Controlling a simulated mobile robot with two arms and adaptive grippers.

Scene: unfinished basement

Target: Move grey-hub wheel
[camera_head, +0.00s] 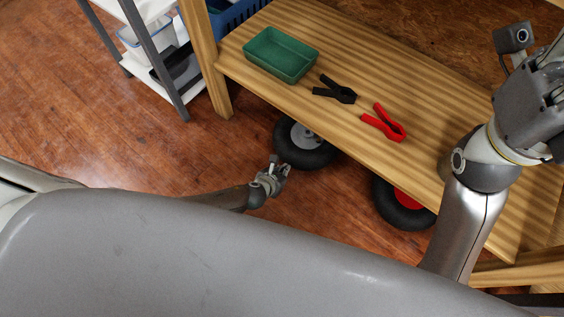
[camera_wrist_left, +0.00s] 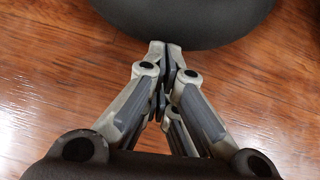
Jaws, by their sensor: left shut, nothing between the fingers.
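The grey-hub wheel (camera_head: 319,152) has a black tyre and lies on the floor, partly under the front edge of the wooden bench. In the left wrist view its dark tyre (camera_wrist_left: 190,22) fills the top. My left gripper (camera_head: 281,170) is low over the floor, just in front of the tyre on its near left side. In the left wrist view the fingers of my left gripper (camera_wrist_left: 167,62) are together with nothing between them, their tips close to the tyre; I cannot tell whether they touch it. The fingers of my right gripper are not visible at the right edge.
A red-hub wheel (camera_head: 402,215) lies to the right under the bench (camera_head: 360,75). On the bench are a green tray (camera_head: 281,55), a black clamp (camera_head: 335,90) and a red clamp (camera_head: 385,124). A shelf rack (camera_head: 160,60) stands left; the floor (camera_head: 90,130) is clear there.

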